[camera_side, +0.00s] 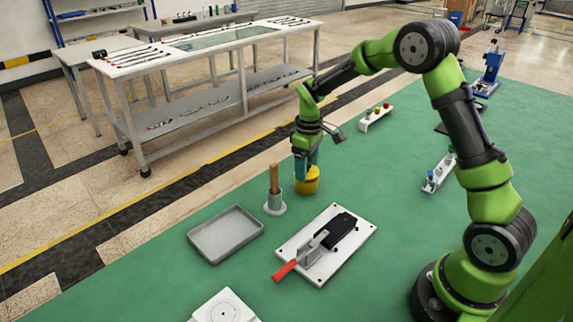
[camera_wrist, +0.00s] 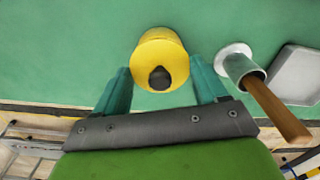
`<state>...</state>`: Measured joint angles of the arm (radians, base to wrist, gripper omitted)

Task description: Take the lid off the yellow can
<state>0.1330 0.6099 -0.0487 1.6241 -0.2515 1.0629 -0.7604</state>
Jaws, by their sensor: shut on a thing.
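The yellow can (camera_side: 307,187) stands on the green floor, under my gripper (camera_side: 306,168) in the side view. In the wrist view, the yellow can (camera_wrist: 160,42) shows with its lid and a dark knob (camera_wrist: 160,77) on top. My gripper (camera_wrist: 163,76) has one teal finger on each side of the can's top and is shut on the lid. The fingers hide part of the lid in the side view. I see no clear gap between lid and can.
A grey holder (camera_side: 274,205) with a wooden handle (camera_side: 274,178) stands close to the can's left. A grey tray (camera_side: 225,234) and a white board (camera_side: 350,257) with a red-handled clamp lie in front. A small stand with colored buttons (camera_side: 375,118) is behind.

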